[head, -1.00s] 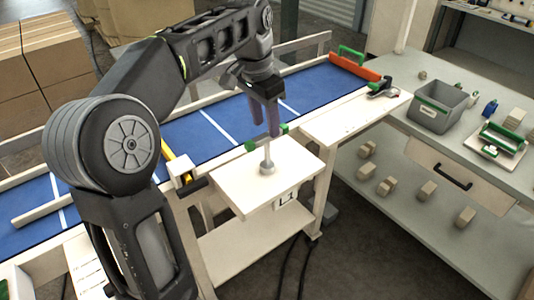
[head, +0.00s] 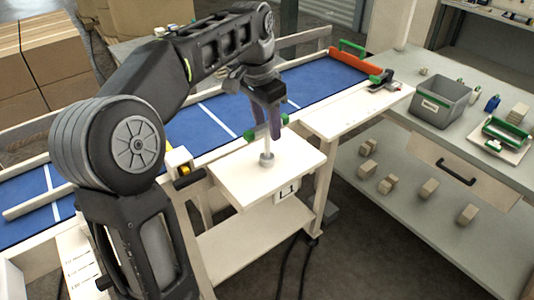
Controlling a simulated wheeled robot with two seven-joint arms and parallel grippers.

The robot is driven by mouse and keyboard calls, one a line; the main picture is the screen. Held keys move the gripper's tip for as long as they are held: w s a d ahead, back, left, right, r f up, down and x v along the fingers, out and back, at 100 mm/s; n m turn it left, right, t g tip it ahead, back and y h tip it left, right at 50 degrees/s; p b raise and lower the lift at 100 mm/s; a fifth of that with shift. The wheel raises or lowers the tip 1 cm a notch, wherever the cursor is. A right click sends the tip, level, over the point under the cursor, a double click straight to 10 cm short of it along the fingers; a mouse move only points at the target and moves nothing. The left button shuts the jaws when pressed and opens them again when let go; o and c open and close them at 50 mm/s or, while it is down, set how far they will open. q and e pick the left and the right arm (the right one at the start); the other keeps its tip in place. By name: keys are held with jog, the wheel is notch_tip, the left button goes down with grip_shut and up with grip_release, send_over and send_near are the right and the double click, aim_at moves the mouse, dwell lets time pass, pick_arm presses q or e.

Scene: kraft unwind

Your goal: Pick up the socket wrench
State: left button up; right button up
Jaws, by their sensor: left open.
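The socket wrench seems to be the upright tool with a T-shaped handle, whose green handle ends (head: 249,136) show on either side of my left gripper. Its pale shaft and round lower end stand on a small white table (head: 232,178). My left gripper (head: 268,133) points straight down over the wrench and is open, with its dark fingers level with the handle. The middle of the handle is hidden behind the fingers, and I cannot tell whether they touch it. My right gripper is not in view.
A blue conveyor (head: 205,125) with pale rails runs behind the table. A yellow-and-black part (head: 180,165) stands left of the table.

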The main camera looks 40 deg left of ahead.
aim_at(268, 155)
pick_arm(q)
jog(key=shift+w+f+p, duration=0.15)
jog(key=shift+f+p, duration=0.05)
jog(key=shift+f, duration=0.7)
jog(key=shift+w+f+p, duration=0.15)
jog(key=shift+f, duration=0.75)
jog(key=shift+c, duration=0.4)
grip_shut()
